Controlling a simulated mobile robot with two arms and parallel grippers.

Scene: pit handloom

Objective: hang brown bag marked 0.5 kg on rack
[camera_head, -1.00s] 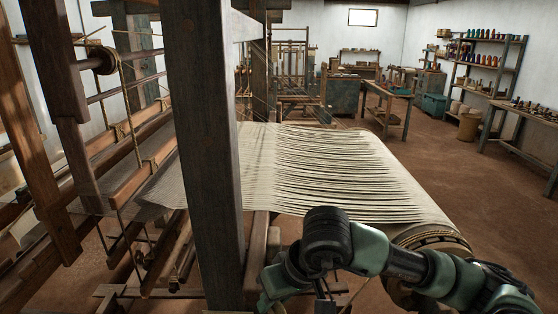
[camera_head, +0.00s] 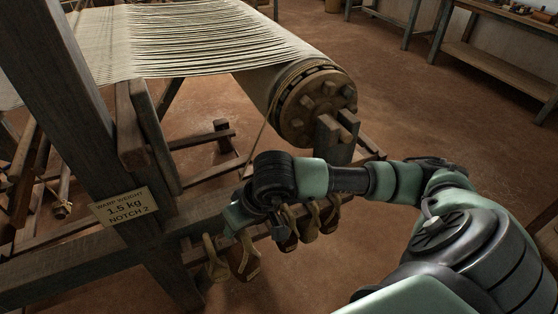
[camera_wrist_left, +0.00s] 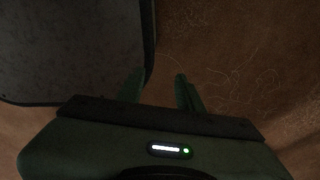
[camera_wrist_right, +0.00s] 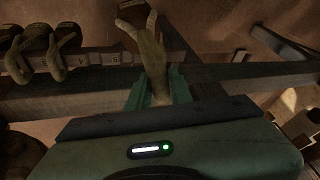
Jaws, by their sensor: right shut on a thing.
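In the head view several small brown bags with loop straps hang along a wooden rail below the loom, among them one at the left end (camera_head: 216,268), one beside it (camera_head: 244,262) and a cluster further right (camera_head: 309,226). My right gripper (camera_wrist_right: 158,92) is shut on the strap of a brown bag (camera_wrist_right: 133,10), which lies beyond the fingertips in the right wrist view. No weight mark is readable on any bag. The rail (camera_wrist_right: 95,57) carries small marks, with more bags (camera_wrist_right: 30,45) at left. My left gripper (camera_wrist_left: 160,88) is open and empty above the floor.
A sign (camera_head: 125,206) on the loom frame reads warp weight 1.5 kg, notch 2. The warp beam (camera_head: 305,98) and its stand are just behind my right arm. A dark flat panel (camera_wrist_left: 75,50) is close to my left gripper. Brown floor is open at right.

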